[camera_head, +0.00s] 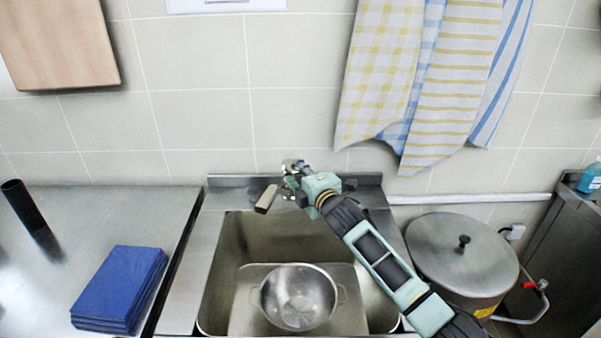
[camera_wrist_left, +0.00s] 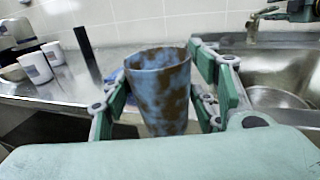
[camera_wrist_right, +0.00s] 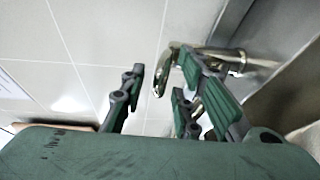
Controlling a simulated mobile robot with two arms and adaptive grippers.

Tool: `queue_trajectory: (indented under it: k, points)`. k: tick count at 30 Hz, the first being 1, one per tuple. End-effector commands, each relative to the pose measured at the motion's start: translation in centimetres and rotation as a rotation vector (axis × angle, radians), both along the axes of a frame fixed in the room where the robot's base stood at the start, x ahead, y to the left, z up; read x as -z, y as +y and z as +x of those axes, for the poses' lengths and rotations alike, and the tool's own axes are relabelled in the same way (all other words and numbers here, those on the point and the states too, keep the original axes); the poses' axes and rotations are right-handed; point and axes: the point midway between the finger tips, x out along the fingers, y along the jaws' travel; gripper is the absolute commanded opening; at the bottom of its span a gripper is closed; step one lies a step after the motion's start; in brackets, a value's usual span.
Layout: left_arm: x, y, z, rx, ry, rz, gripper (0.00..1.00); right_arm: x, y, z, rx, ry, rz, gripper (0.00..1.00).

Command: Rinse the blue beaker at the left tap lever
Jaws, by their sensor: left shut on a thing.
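The blue beaker (camera_wrist_left: 160,95), blotched with brown, stands upright between the fingers of my left gripper (camera_wrist_left: 165,105), which is shut on it. Neither shows in the head view. My right gripper (camera_head: 300,182) is at the tap behind the sink and hides much of it. In the right wrist view its fingers (camera_wrist_right: 168,95) are apart. The metal tap (camera_wrist_right: 222,58) is beside the right-hand finger, and its curved end shows between the fingers. I cannot tell if they touch. A pale block-like part (camera_head: 267,198) juts out left of the gripper.
The sink (camera_head: 228,250) holds a metal colander (camera_head: 298,298). Blue folded cloths (camera_head: 120,285) and a black cylinder (camera_head: 30,215) are on the left counter. White mugs (camera_wrist_left: 35,67) also stand there. A lidded stockpot (camera_head: 460,250) is right of the sink. Towels (camera_head: 440,80) hang above.

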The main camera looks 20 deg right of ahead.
Motion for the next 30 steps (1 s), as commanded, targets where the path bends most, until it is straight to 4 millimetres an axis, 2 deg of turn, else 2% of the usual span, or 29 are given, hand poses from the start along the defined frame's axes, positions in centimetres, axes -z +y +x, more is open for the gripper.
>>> queue_trajectory:
  k: [4,14,26,30]
  points:
    - [-0.01,0.0,0.0,0.0,0.0,0.0,0.3,0.0,0.0,-0.01,0.0,0.0,0.0,0.28]
    - [-0.01,0.0,0.0,0.0,0.0,0.0,0.3,-0.02,-0.03,-0.02,0.0,0.0,0.0,0.0]
    - [-0.02,0.0,0.0,0.0,0.0,0.0,0.3,-0.24,-0.06,0.01,0.0,-0.005,-0.001,0.0]
    - [-0.58,0.0,0.0,0.0,0.0,0.0,0.3,-0.66,-0.06,0.07,0.0,0.0,-0.003,0.0]
